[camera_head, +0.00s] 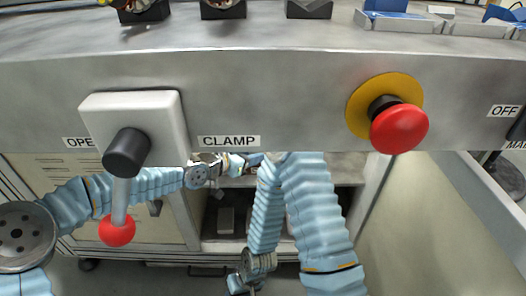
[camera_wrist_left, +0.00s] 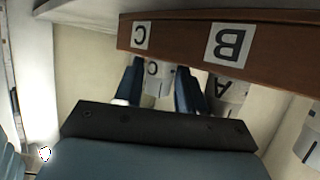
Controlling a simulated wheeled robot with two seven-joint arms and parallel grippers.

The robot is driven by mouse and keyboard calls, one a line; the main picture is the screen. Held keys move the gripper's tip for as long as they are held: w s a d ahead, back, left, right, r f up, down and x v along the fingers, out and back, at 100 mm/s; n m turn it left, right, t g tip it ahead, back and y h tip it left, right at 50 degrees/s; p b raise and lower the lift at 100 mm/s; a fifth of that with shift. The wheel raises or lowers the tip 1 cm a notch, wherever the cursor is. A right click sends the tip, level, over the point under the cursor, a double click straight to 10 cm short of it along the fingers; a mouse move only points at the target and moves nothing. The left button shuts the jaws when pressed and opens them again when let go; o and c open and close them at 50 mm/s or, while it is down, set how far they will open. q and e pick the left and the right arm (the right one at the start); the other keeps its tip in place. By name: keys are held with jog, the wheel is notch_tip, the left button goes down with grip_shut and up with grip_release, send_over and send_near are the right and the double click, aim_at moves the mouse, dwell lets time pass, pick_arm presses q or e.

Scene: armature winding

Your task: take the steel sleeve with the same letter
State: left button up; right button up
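In the left wrist view a pale steel sleeve marked C (camera_wrist_left: 155,80) sits between the two fingers of my left gripper (camera_wrist_left: 160,85). The fingers lie close along its sides, but I cannot tell whether they touch it. A sleeve marked A (camera_wrist_left: 226,92) is just right of the fingers, partly hidden. A brown rack board (camera_wrist_left: 185,42) with upside-down C and B labels runs across above them. In the head view my left gripper (camera_head: 238,163) is small, below the metal panel.
A metal panel (camera_head: 290,85) crosses the head view. It carries a red-knobbed lever (camera_head: 117,230) by the OPEN and CLAMP labels and a red stop button (camera_head: 399,128). Another sleeve (camera_wrist_left: 307,145) shows at the wrist view's right edge.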

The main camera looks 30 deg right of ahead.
pick_arm(q)
jog(key=shift+a, duration=0.1)
jog(key=c, duration=0.7)
